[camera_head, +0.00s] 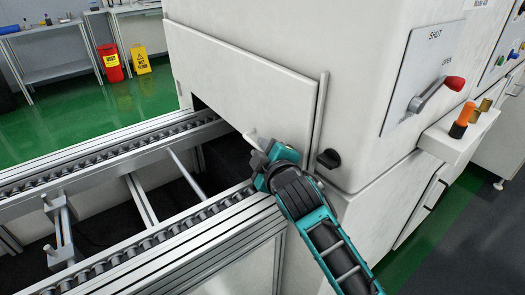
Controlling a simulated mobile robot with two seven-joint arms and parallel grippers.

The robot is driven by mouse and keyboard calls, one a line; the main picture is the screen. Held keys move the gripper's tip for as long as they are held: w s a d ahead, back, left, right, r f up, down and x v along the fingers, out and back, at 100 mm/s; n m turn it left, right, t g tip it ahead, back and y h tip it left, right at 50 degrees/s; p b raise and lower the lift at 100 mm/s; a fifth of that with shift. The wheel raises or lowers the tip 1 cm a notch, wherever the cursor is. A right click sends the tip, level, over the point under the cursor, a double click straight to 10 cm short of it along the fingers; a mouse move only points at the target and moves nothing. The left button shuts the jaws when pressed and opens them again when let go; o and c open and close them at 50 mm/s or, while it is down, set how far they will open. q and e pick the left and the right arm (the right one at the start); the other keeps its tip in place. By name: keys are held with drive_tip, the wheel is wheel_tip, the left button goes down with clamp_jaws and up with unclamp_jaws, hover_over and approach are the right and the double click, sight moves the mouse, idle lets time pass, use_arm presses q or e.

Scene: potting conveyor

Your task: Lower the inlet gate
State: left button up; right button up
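The inlet gate (240,85) is a flat pale panel on the front of the white machine, standing above the conveyor. A dark opening shows below its lower edge. A short pale peg (250,137) sticks out near the gate's lower right part. My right gripper (262,160) is at the gate's lower right corner, right by the peg and just above the near conveyor rail. Whether it touches the peg, and whether its fingers are open, I cannot tell. My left gripper is out of view.
A conveyor (110,215) with two roller rails runs into the opening. A red-knobbed lever (437,92) sits on a plate marked SHUT and OPEN, pointing to the OPEN side. A black knob (328,158) is right of the gate. A bracket (62,232) stands on the conveyor.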

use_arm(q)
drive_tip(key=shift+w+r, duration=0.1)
use_arm(e)
clamp_jaws()
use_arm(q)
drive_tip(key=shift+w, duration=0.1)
